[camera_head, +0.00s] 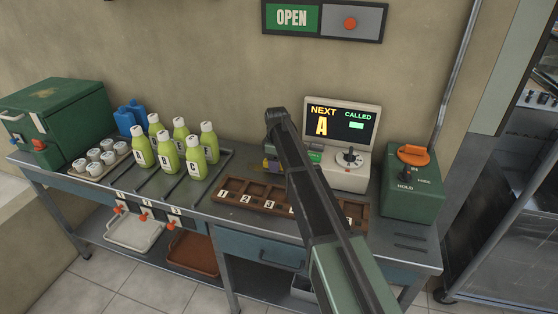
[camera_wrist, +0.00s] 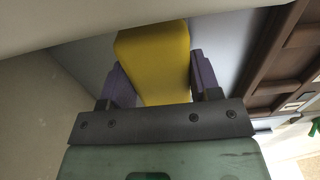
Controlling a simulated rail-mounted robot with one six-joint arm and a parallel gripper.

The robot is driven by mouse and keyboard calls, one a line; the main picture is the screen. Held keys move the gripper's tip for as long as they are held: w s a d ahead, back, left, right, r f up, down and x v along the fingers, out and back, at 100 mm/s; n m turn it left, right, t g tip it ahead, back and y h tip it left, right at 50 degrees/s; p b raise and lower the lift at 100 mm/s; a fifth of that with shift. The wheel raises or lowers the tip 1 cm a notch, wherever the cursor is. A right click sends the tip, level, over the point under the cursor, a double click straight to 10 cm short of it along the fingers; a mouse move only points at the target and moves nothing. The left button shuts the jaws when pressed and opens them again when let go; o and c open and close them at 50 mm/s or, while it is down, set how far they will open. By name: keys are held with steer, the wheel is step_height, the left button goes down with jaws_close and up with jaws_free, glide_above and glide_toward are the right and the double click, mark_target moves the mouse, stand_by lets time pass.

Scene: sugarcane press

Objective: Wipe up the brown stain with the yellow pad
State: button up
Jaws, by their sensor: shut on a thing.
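The yellow pad (camera_wrist: 152,60) is in the wrist view, between the two purple fingers of my gripper (camera_wrist: 156,80). My gripper is shut on the pad. In the head view a small bit of yellow (camera_head: 265,164) shows beside my arm, over the counter in front of the wall and left of the display unit. My arm hides most of the gripper there. I see no brown stain in either view; the pad and my arm cover part of the surface.
The metal counter (camera_head: 205,200) holds a brown numbered tray (camera_head: 235,190), also in the wrist view (camera_wrist: 285,60). Several green bottles (camera_head: 168,155) stand left, a display unit (camera_head: 345,175) and green lever box (camera_head: 410,190) right. A green machine (camera_head: 55,115) stands far left.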

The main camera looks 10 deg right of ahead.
mark_target(256, 165)
steer(key=shift+w+a, duration=0.9)
steer(key=shift+a, duration=0.8)
steer(key=shift+w+a, duration=0.95)
steer(key=shift+a, duration=0.8)
steer(key=shift+w+a, duration=0.9)
steer(key=shift+a, duration=0.8)
steer(key=shift+r, duration=0.1)
steer(key=shift+d, duration=0.1)
steer(key=s+d, duration=0.1)
steer(key=d, duration=0.2)
steer(key=shift+s, duration=0.4)
steer(key=shift+s+d, duration=0.35)
steer(key=shift+d, duration=0.35)
steer(key=shift+s+d, duration=0.3)
steer(key=shift+d, duration=0.4)
steer(key=shift+s+d, duration=0.35)
steer(key=shift+d, duration=0.35)
steer(key=shift+s+d+f, duration=0.1)
steer(key=shift+s+d, duration=0.4)
steer(key=shift+d, duration=0.35)
steer(key=shift+s+d+f, duration=0.1)
steer(key=shift+s+d, duration=0.4)
steer(key=shift+d, duration=0.35)
step_height(256, 165, up, 9)
steer(key=p, duration=0.9)
steer(key=shift+w, duration=0.1)
